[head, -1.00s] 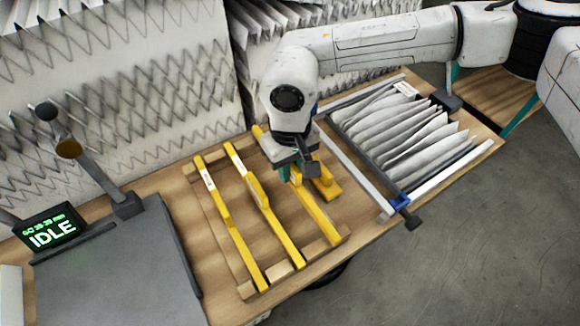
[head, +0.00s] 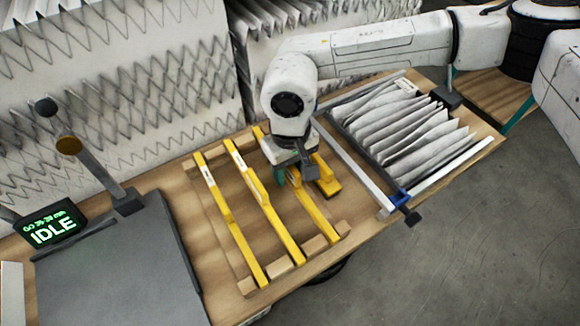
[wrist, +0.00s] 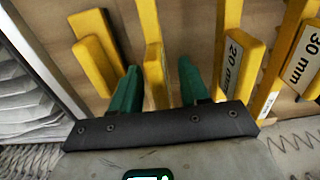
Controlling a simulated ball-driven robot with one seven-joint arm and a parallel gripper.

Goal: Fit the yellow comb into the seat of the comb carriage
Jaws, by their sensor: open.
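Three long yellow combs lie side by side on a wooden rack (head: 318,246): the left comb (head: 232,222), the middle comb (head: 284,237) and the right comb (head: 318,212). My gripper (head: 292,178) is over the right comb, partly hiding it. In the wrist view my gripper (wrist: 158,88) is open, with a teal finger on each side of this right comb (wrist: 150,30). Contact cannot be told. The neighbouring comb (wrist: 228,62) reads "20 mm", the farther one (wrist: 305,55) "30 mm". I cannot clearly identify the comb carriage or its seat.
A short stepped yellow piece (head: 325,178) lies right of the gripper. Further right, a railed frame holds a white pleated filter (head: 400,130), with a blue clamp (head: 400,200) at its front corner. At left are a grey plate (head: 120,265) and an "IDLE" display (head: 52,230).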

